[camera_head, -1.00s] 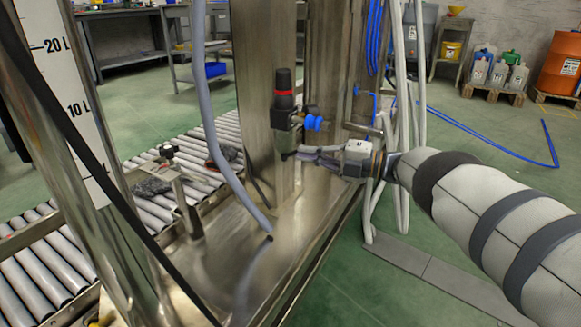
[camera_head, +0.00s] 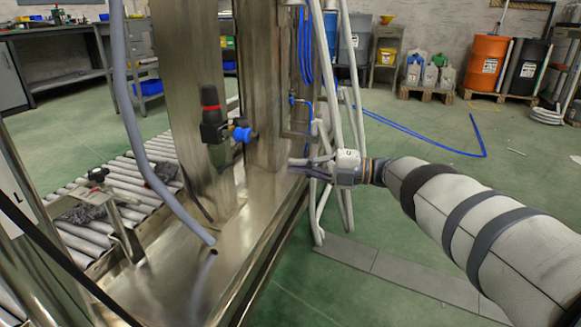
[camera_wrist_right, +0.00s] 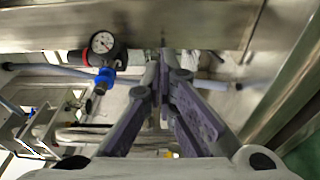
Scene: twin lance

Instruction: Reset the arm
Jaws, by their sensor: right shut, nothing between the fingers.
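My right arm comes in from the right in the head view, wrapped in a pale sleeve with dark bands. Its gripper (camera_head: 304,166) points left, close to the steel frame of the machine. In the right wrist view the purple-grey fingers (camera_wrist_right: 163,85) come together and are shut with nothing between them. A regulator with a red-and-black knob (camera_head: 212,113) and a blue fitting is on the steel column, left of the gripper and apart from it. The regulator's gauge (camera_wrist_right: 103,42) faces the wrist camera. My left gripper is not in view.
A grey hose (camera_head: 133,125) crosses in front of the steel column (camera_head: 190,60). A roller conveyor (camera_head: 90,215) runs at left. Green floor (camera_head: 420,220) is open at right, with drums (camera_head: 487,62) at the back.

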